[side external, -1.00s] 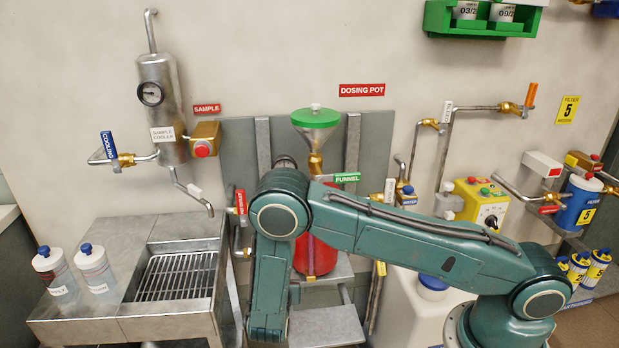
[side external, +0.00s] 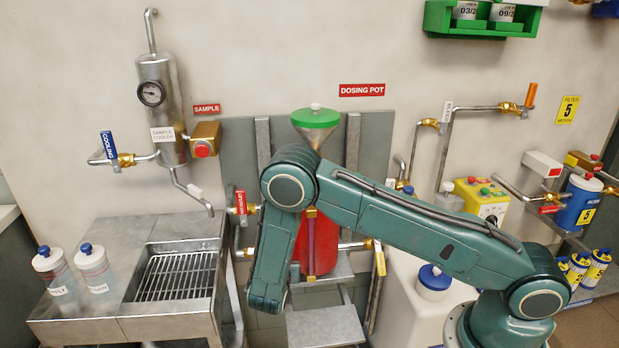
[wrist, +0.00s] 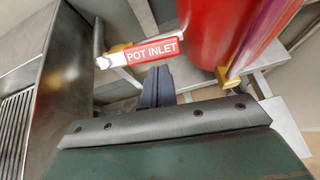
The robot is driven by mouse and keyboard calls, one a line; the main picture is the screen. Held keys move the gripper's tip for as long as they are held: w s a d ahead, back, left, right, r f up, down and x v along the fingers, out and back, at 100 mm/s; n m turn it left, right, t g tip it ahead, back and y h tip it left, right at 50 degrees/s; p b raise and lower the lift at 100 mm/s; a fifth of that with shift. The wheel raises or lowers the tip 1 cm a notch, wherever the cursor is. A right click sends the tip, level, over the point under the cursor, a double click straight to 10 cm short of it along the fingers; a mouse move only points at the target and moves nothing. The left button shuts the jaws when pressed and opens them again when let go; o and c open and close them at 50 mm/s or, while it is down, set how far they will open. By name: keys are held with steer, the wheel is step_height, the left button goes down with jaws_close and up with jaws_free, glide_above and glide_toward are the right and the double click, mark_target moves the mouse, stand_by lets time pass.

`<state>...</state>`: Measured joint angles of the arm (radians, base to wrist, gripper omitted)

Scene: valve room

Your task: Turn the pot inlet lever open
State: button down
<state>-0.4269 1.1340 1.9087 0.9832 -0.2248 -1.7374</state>
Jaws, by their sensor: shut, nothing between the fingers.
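The pot inlet lever (wrist: 152,50) is a red handle with a white "POT INLET" label, lying nearly level in the upper middle of the wrist view. My gripper (wrist: 154,73) is shut and empty, its dark fingers just below the lever's label in that picture. I cannot tell whether they touch it. The red dosing pot (side external: 318,245) stands behind my arm in the side view; it also shows at the top right of the wrist view (wrist: 210,30). My fingers are hidden in the side view. A red lever (side external: 240,202) stands upright left of the pot there; its label is unreadable.
The sink with its grating (side external: 178,275) is close on the left, with two sample bottles (side external: 95,268) on its ledge. A white container with a blue cap (side external: 433,280) stands right of the pot. A grey step (side external: 325,327) is below the pot.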

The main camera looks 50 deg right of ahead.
steer(key=shift+w+d+r, duration=0.3)
steer(key=shift+d+r, duration=0.35)
steer(key=shift+r, duration=0.05)
steer(key=s+a+r, duration=0.1)
steer(key=s+a, duration=0.7)
steer(key=shift+s+a+r, duration=0.2)
steer(key=shift+a+r, duration=0.05)
steer(key=shift+r, duration=0.15)
stand_by(0.4)
